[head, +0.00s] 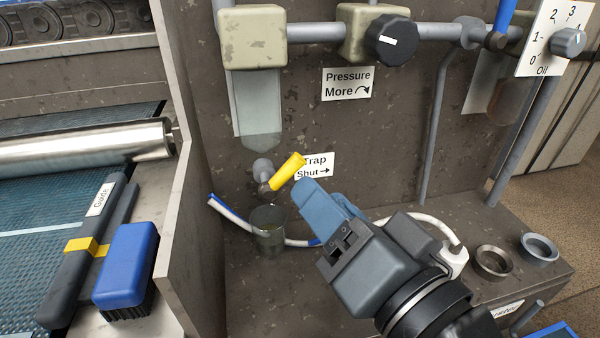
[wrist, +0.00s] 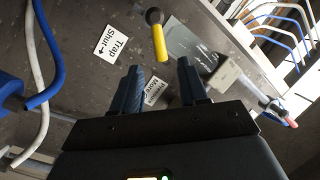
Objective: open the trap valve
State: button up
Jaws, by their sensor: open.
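My gripper (head: 318,192), with blue fingers, is just right of and below the lever in the head view. In the wrist view my gripper (wrist: 160,76) is open and empty, with space between the fingers. The lever appears apart from both fingers.
A clear trap bowl (head: 258,115) hangs above the valve, and a small cup (head: 269,238) stands below it. A blue-and-white hose (head: 230,212) runs behind the cup. The pressure knob (head: 391,39) is above right. A metal side wall (head: 178,215) stands to the left.

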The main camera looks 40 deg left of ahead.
aim_at(295, 170)
jog(key=x, duration=0.6)
jog(key=shift+w+a, duration=0.15)
jog(key=shift+a, duration=0.15)
jog(key=shift+c, duration=0.2)
grip_shut()
